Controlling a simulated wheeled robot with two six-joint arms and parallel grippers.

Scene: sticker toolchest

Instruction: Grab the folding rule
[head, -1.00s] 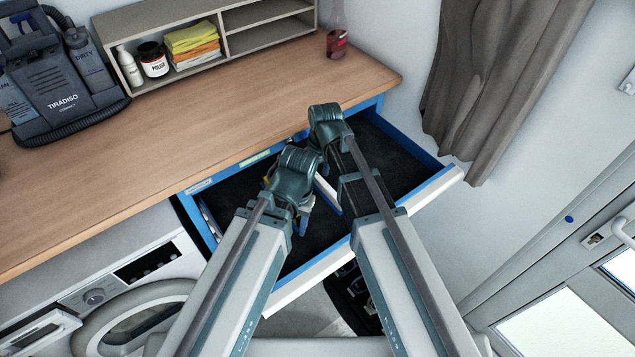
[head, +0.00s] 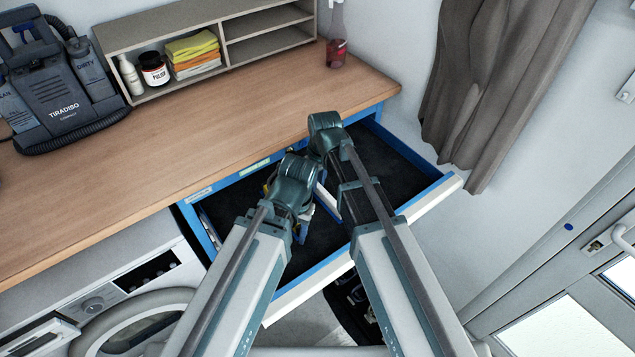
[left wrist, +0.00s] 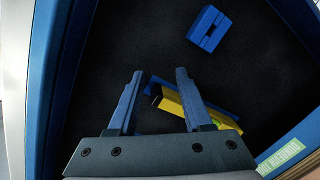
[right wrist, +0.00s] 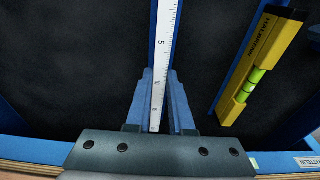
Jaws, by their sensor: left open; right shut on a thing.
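The folding rule (right wrist: 165,50) shows in the right wrist view as a long white scale with black numbers and a blue edge. My right gripper (right wrist: 160,76) is shut on its near end, one blue finger on each side. In the head view a short piece of the rule (head: 326,201) shows in the drawer between my arms. My left gripper (left wrist: 160,72) is open and empty above the drawer floor, over a yellow spirit level (left wrist: 195,105). The level also shows right of the rule in the right wrist view (right wrist: 262,50). In the head view both gripper tips are largely hidden.
The open blue drawer (head: 440,190) has a dark lining and sits under a wooden worktop (head: 250,115). A blue block-like object (left wrist: 208,28) lies on the drawer floor. A washing machine (head: 90,285) stands at the left, a curtain (head: 490,90) at the right.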

